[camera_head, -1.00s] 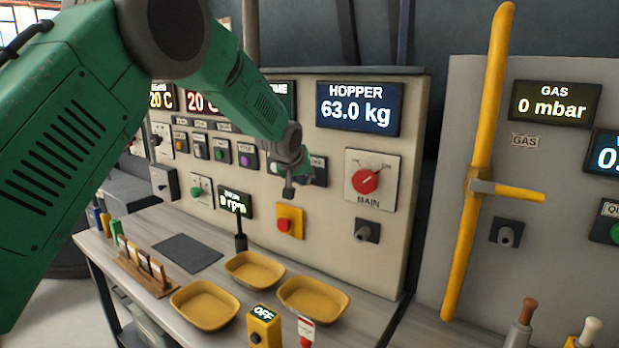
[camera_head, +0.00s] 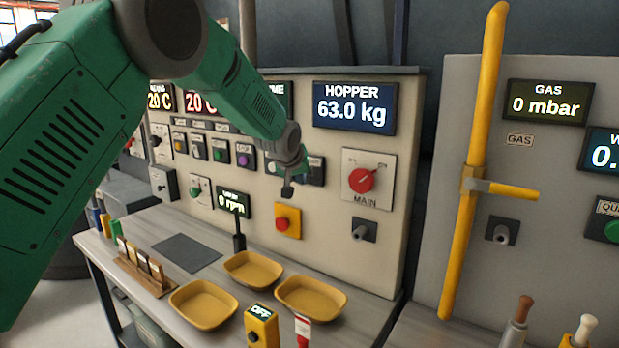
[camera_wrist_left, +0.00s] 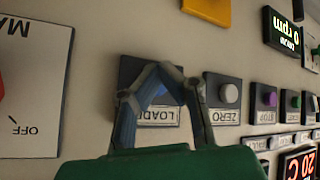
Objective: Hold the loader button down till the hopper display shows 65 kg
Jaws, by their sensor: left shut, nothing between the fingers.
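The hopper display (camera_head: 354,107) reads 63.0 kg on the upper part of the beige panel. My left gripper (camera_head: 288,188) is in front of the row of buttons below it. In the left wrist view, which is upside down, my left gripper (camera_wrist_left: 163,72) is shut and empty, its blue fingers meeting over the dark loader button plate (camera_wrist_left: 131,70). The loader label (camera_wrist_left: 157,117) shows partly between the fingers. My right gripper is out of view.
The zero button (camera_wrist_left: 229,92) sits beside the loader plate. The red MAIN knob (camera_head: 361,180) and the red button on yellow (camera_head: 288,222) are close by. Yellow trays (camera_head: 203,304) stand on the bench. A yellow pipe (camera_head: 467,200) runs upright at right.

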